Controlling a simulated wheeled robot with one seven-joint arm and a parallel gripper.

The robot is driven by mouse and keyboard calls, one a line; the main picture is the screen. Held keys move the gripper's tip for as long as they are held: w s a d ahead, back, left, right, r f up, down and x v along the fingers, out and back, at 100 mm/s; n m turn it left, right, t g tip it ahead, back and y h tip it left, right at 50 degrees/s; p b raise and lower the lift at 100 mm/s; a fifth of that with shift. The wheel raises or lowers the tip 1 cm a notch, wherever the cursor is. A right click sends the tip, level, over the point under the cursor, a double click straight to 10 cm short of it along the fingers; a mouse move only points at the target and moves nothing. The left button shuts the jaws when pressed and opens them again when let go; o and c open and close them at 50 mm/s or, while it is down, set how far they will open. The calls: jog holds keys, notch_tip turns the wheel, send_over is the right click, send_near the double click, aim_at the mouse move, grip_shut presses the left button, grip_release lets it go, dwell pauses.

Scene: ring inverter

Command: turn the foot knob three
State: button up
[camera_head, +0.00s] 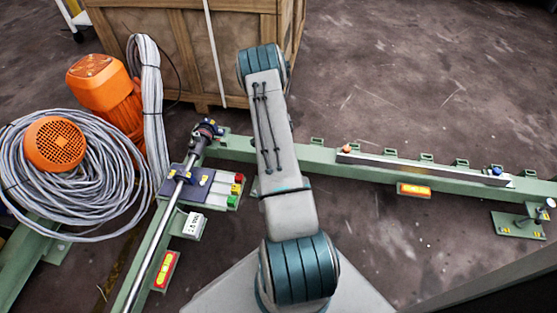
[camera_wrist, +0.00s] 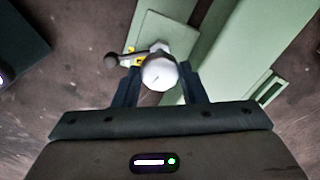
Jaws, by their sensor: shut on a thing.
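A round, pale foot knob (camera_wrist: 158,74) is in the middle of the wrist view. My gripper (camera_wrist: 160,80) is shut on it, with one dark finger on each side. No number is readable on the knob. In the head view my gripper and this knob are hidden behind my arm. Another green foot plate (camera_head: 517,225) with a knob (camera_head: 549,203) shows at the far right.
A green beam (camera_head: 355,165) with a grey rail runs to the right. A rod on a green frame (camera_head: 165,250) and a button box (camera_head: 235,190) lie left of my arm. Orange motors, coiled grey cable (camera_head: 95,205) and a wooden crate (camera_head: 185,40) stand behind. Floor at upper right is clear.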

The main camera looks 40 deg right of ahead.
dwell(0.3)
jog(key=o, duration=1)
jog(key=shift+r, duration=0.1)
notch_tip(320, 180, up, 14)
jog(key=p, duration=0.5)
jog(key=shift+f, duration=0.2)
